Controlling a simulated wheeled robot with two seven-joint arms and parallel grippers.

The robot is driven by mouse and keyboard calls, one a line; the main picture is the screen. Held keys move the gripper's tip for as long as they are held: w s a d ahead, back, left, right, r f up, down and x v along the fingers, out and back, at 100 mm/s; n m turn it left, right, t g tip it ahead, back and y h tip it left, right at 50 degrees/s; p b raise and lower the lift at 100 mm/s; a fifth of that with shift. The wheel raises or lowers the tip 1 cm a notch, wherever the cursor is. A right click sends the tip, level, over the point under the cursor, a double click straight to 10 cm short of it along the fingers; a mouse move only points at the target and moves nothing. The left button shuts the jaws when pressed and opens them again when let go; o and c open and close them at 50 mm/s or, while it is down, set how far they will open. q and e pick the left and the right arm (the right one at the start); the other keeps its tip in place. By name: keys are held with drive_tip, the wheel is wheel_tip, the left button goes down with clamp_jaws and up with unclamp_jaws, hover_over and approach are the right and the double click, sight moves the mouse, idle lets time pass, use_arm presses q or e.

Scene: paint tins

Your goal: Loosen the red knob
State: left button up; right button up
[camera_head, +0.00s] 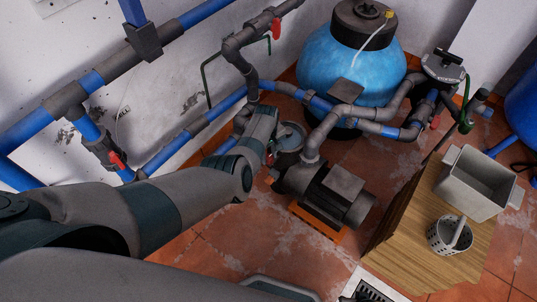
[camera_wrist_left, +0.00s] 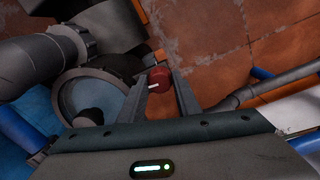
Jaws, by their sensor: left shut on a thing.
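The red knob (camera_wrist_left: 159,79) shows in the left wrist view, with a small pale pin or mark on its side. It sits between the two fingers of my left gripper (camera_wrist_left: 162,73), which is shut on it. In the head view my left gripper (camera_head: 271,146) is low beside the dark pump (camera_head: 325,190), and the knob is mostly hidden there. A round, clear-lidded housing (camera_wrist_left: 92,98) lies just left of the knob in the wrist view. My right gripper is not in view.
A blue tank (camera_head: 350,62) stands behind the pump, with grey and blue pipes around it. Red-handled valves (camera_head: 116,158) sit on the wall pipes. A wooden stand (camera_head: 425,215) at the right holds a grey bin (camera_head: 475,182) and a perforated basket (camera_head: 440,240).

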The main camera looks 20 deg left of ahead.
use_arm(q)
drive_tip(key=shift+n, duration=0.6)
drive_tip(key=o, duration=1.1)
drive_tip(key=shift+c, duration=0.2)
